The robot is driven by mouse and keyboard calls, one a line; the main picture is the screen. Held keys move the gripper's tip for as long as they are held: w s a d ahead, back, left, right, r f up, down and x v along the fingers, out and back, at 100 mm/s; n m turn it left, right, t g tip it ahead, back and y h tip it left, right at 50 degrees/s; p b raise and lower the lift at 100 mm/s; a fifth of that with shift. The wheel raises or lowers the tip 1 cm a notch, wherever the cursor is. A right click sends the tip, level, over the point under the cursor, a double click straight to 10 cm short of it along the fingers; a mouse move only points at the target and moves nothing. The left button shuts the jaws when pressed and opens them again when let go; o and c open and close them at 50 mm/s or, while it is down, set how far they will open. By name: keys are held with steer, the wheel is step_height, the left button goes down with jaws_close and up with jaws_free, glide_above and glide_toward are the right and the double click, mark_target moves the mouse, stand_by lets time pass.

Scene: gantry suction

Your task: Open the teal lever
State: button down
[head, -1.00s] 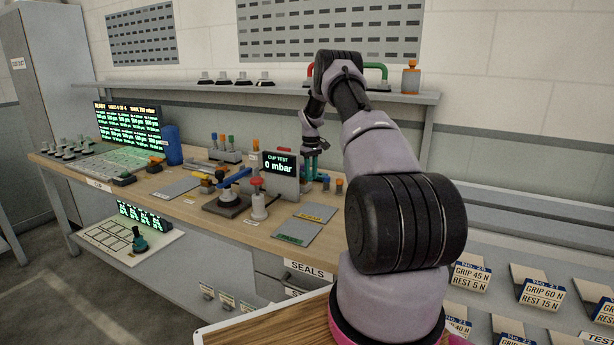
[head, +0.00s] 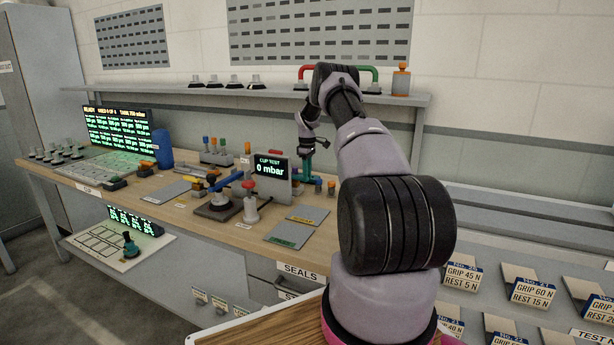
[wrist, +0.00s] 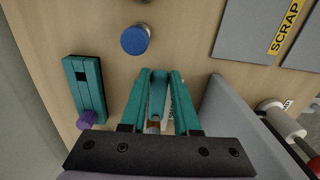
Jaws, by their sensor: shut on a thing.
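The teal lever (wrist: 157,92) stands in the middle of the wrist view, between the two teal fingers of my gripper (wrist: 157,78). My gripper is shut on it. A small copper-coloured part shows at the lever's near end, and my dark gripper bar hides what lies below. In the head view my gripper (head: 308,168) reaches down to the bench just right of the cup test display. The lever cannot be told from the fingers there.
A teal block with a dark slot (wrist: 85,88) and a purple knob (wrist: 87,119) lie left of my gripper. A blue round knob (wrist: 135,40) is beyond it. A shelf (head: 250,93) runs above the bench.

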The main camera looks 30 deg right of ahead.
steer(key=shift+d+r, duration=0.1)
steer(key=c, duration=0.6)
jaws_free()
steer(key=shift+c, duration=0.2)
